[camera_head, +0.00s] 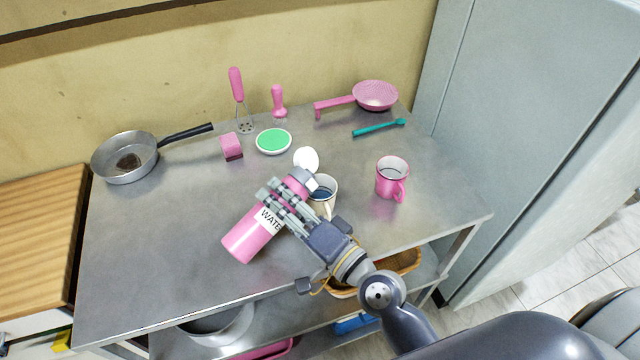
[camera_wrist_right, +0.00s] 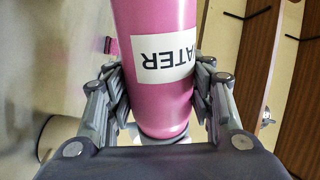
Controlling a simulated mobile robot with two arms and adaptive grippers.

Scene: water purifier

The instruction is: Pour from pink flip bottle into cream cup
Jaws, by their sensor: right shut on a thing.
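The pink flip bottle (camera_head: 248,236) with a white label reading WATER is tilted, its base at lower left and its white flip lid (camera_head: 306,159) at upper right, open. My right gripper (camera_head: 286,203) is shut around the bottle. The bottle also fills the middle of the right wrist view (camera_wrist_right: 158,95), between both fingers (camera_wrist_right: 158,105). The cream cup (camera_head: 327,184) stands upright on the metal table, partly hidden behind my right gripper, with dark blue inside. The bottle's mouth is beside and near the cup's rim. Whether any water flows is not visible. My left gripper is out of view.
A pink mug (camera_head: 391,178) stands right of the cup. The table's (camera_head: 150,235) left front is clear.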

